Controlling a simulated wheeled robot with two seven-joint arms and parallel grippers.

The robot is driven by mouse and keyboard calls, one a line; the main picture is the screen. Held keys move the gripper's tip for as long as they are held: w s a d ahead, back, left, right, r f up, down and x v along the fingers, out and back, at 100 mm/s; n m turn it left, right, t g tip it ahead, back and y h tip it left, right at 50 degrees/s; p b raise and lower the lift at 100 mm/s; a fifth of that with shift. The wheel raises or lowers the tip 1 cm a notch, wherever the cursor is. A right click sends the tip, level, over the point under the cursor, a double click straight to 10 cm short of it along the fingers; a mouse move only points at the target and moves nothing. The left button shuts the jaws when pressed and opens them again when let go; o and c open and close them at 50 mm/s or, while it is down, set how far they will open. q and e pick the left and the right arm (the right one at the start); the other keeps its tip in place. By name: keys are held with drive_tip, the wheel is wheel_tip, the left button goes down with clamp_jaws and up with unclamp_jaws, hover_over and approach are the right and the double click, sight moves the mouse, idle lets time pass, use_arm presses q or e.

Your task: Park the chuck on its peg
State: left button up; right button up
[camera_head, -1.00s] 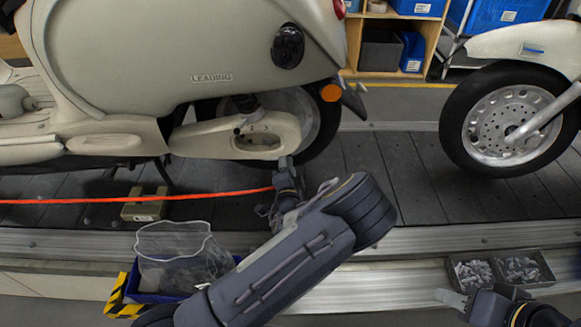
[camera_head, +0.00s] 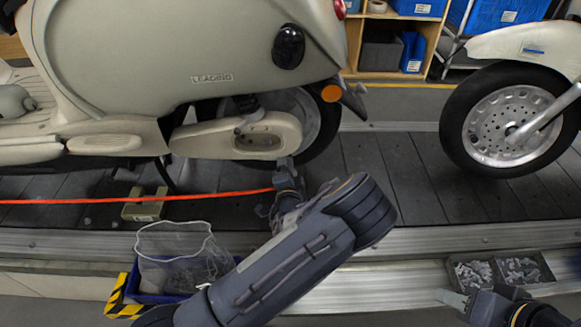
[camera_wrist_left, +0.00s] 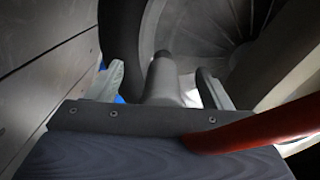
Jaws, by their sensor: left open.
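An orange-red air hose (camera_head: 110,199) runs from the left edge to my left gripper (camera_head: 284,172), which is beside the rear wheel of the cream scooter. In the left wrist view, the hose (camera_wrist_left: 250,132) crosses at the lower right and meets the front of the gripper body. My left gripper is open, and its two fingers stand apart in the left wrist view (camera_wrist_left: 160,88). A grey tapered piece (camera_wrist_left: 163,80) stands between them; I cannot tell whether it is the chuck. I cannot make out the peg. My right gripper (camera_head: 452,298) is at the lower right, partly seen.
The cream scooter (camera_head: 130,50) stands on the dark slat conveyor (camera_head: 400,170). Another scooter's wheel (camera_head: 505,120) is at the right. A blue bin with a mesh liner (camera_head: 160,297), a small yellowish box (camera_head: 143,210) and a parts tray (camera_head: 500,272) are near the front rail.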

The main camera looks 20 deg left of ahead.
use_arm(q)
drive_tip(key=shift+w+a+r, duration=0.15)
drive_tip(key=shift+w+r, duration=0.65)
drive_tip(key=shift+r, duration=0.15)
drive_tip(key=f+p+v, duration=0.1)
drive_tip(key=f+v, duration=0.1)
drive_tip(key=v, duration=0.7)
drive_tip(key=shift+s, duration=0.2)
use_arm(e)
drive_tip(key=shift+w+a+r, duration=0.1)
drive_tip(key=shift+w+r, duration=0.3)
drive_tip(key=shift+r, duration=0.15)
drive_tip(key=shift+o, duration=0.2)
